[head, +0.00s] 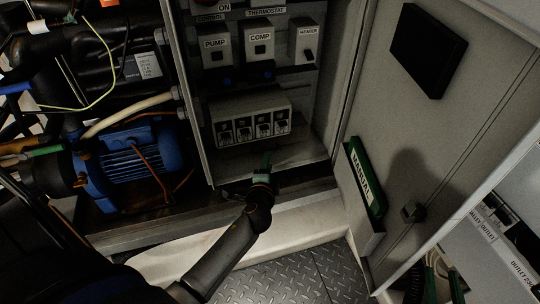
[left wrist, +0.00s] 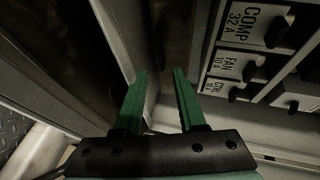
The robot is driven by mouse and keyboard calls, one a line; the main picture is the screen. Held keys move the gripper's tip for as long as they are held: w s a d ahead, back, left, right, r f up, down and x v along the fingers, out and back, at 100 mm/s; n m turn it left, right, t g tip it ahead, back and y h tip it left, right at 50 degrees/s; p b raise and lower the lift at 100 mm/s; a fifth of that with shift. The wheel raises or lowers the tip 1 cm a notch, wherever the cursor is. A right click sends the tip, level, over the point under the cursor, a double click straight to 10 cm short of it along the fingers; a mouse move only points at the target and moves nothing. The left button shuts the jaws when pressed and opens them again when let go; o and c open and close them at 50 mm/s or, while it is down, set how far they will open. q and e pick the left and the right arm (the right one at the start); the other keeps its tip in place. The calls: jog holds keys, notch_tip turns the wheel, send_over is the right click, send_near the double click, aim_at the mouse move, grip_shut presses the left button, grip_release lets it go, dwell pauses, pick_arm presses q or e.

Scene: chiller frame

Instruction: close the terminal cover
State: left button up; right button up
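My left gripper (head: 265,162) is at the bottom edge of the open electrical cabinet (head: 318,120), just below a row of labelled breakers (head: 254,128). In the left wrist view its two green fingers (left wrist: 160,76) stand apart with nothing between them. The breakers, marked COMP, FAN and CTL (left wrist: 240,52), are to the right of the fingers there. I cannot pick out the terminal cover with certainty in either view. At the bottom right of the head view, two green fingers of my right gripper (head: 443,276) show, apart and seemingly empty.
A blue motor (head: 128,160) and pipes are at left. Tread-plate floor (head: 300,277) lies in front.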

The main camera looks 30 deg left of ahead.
aim_at(266, 144)
pick_arm(q)
jog(key=b+x, duration=0.1)
jog(key=x, duration=0.4)
jog(key=shift+w+f, duration=0.1)
jog(key=shift+w, duration=0.05)
jog(key=shift+w+a, duration=0.15)
jog(key=shift+w, duration=0.1)
pick_arm(e)
notch_tip(266, 144, up, 8)
jog(key=n+t+y, duration=0.1)
jog(key=t+y, duration=0.1)
jog(key=t, duration=0.1)
jog(key=shift+a+r+n, duration=0.15)
jog(key=shift+a+n, duration=0.05)
jog(key=shift+n, duration=0.1)
jog(key=shift+w, duration=0.1)
pick_arm(q)
grip_shut()
